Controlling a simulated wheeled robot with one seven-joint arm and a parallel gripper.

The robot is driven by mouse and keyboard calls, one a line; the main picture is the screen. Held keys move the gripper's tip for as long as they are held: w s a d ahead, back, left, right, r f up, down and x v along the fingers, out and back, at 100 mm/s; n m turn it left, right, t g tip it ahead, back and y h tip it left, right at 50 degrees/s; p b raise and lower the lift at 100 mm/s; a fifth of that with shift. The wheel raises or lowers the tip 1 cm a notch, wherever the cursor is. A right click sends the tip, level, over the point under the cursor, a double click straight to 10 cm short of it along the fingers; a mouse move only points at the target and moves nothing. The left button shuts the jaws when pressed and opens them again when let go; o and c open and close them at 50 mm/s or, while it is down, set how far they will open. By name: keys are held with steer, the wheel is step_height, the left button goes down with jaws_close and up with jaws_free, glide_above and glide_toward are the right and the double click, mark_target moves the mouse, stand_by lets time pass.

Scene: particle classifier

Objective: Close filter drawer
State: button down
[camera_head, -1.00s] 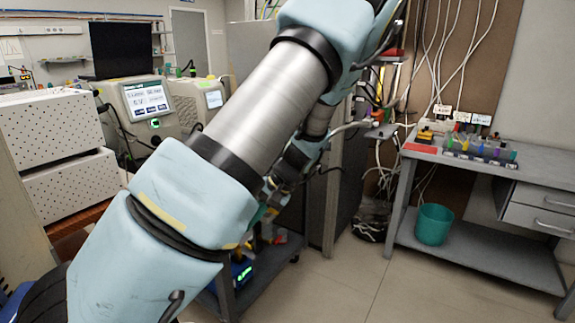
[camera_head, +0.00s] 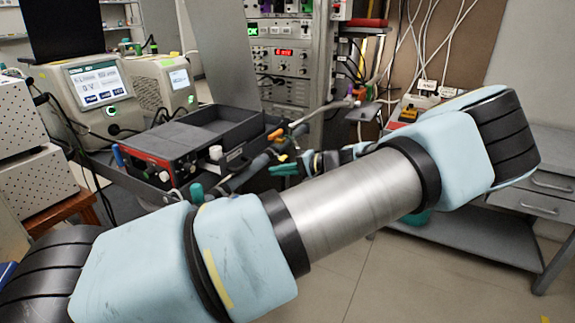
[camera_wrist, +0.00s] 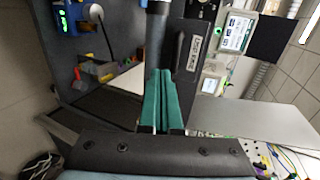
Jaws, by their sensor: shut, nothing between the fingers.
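A black open-topped drawer-like box (camera_head: 250,130) stands on a dark surface behind my arm in the head view, with a red-and-black front (camera_head: 152,168) on its left. I cannot tell for sure that it is the filter drawer. In the wrist view a dark panel (camera_wrist: 177,68) with a black handle and a white label lies just beyond my fingers. My gripper (camera_wrist: 160,72) has teal fingers side by side, shut and empty. My gripper (camera_head: 284,169) also shows small in the head view, right of the box and apart from it. Any contact in the wrist view is unclear.
Two instruments with screens (camera_head: 97,87) stand behind on the left. A rack of electronics (camera_head: 283,60) stands behind the box. A grey bench with drawers (camera_head: 545,190) is at the right. Open floor (camera_head: 400,275) lies in front.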

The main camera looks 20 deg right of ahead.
mark_target(235, 159)
steer(key=w+a+p, duration=0.3)
steer(key=w+a, duration=0.2)
steer(key=shift+w+a+f, duration=0.2)
steer(key=shift+w+f, duration=0.05)
steer(key=shift+f, duration=0.2)
steer(key=w+a+b, duration=0.1)
steer(key=w+a, duration=0.2)
steer(key=w+a+b, duration=0.2)
steer(key=w+a, duration=0.1)
steer(key=shift+w+a+f, duration=0.1)
steer(key=shift+w+a, duration=0.1)
steer(key=shift+w, duration=0.15)
steer(key=shift+w+a, duration=0.2)
